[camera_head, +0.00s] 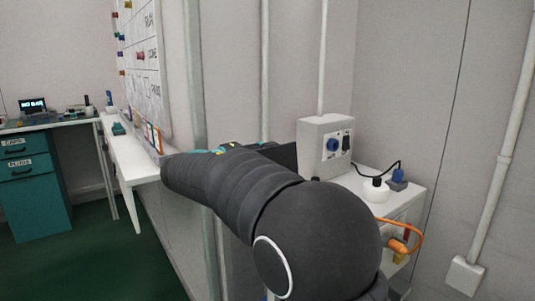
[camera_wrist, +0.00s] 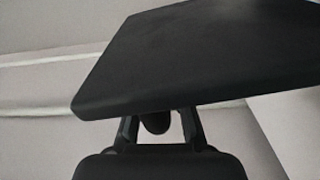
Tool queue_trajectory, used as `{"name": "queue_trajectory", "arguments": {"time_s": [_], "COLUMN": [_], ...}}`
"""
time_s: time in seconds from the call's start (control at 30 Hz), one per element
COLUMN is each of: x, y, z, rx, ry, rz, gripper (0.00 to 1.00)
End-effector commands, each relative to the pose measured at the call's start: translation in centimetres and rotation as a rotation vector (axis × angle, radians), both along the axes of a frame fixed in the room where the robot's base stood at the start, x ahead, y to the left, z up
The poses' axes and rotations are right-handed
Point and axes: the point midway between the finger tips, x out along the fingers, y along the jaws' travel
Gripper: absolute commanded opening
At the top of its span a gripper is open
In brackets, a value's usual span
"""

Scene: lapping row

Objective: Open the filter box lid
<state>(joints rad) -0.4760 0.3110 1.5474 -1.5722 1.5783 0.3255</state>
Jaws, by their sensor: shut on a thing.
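A flat black panel, which looks like the filter box lid (camera_wrist: 195,55), fills the upper middle of the wrist view. A dark rounded knob (camera_wrist: 155,123) shows under its near edge. My gripper (camera_wrist: 161,120) has one finger on each side of this knob and is shut on it. In the head view a dark panel, likely the same lid (camera_head: 284,155), shows partly behind my arm, left of the grey box with the blue knob. My arm hides most of my gripper there. The filter box body is not clearly visible, and I cannot tell how far the lid stands open.
A grey control box (camera_head: 312,142) is on the wall at right. A white bench (camera_head: 130,160) runs along the left wall.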

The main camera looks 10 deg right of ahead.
Motion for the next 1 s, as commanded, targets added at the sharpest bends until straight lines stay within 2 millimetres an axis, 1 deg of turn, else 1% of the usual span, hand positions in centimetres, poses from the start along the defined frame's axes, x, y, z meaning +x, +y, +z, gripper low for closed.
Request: {"name": "queue_trajectory", "arguments": {"time_s": [0.17,0.33,0.47,0.63,0.67,0.7,0.73,0.77,1.0], "x": [-0.8,-1.5,-1.6,-1.6,-1.6,-1.6,-1.6,-1.6,-1.6], "y": [-0.4,-0.8,-0.8,-0.8,-0.8,-0.8,-0.8,-0.8,-0.8], "z": [0.0,0.7,1.1,1.1,1.1,1.1,1.1,1.1,1.1], "rx": [0.040,0.080,0.087,0.088,0.087,0.087,0.087,0.086,0.086], "ry": [-0.079,-0.159,-0.172,-0.171,-0.170,-0.170,-0.170,-0.170,-0.170], "rz": [0.000,0.001,0.001,0.000,0.000,0.001,0.001,0.000,0.000], "gripper": [0.00,0.00,0.00,0.00,0.19,0.29,0.36,0.41,0.41]}}
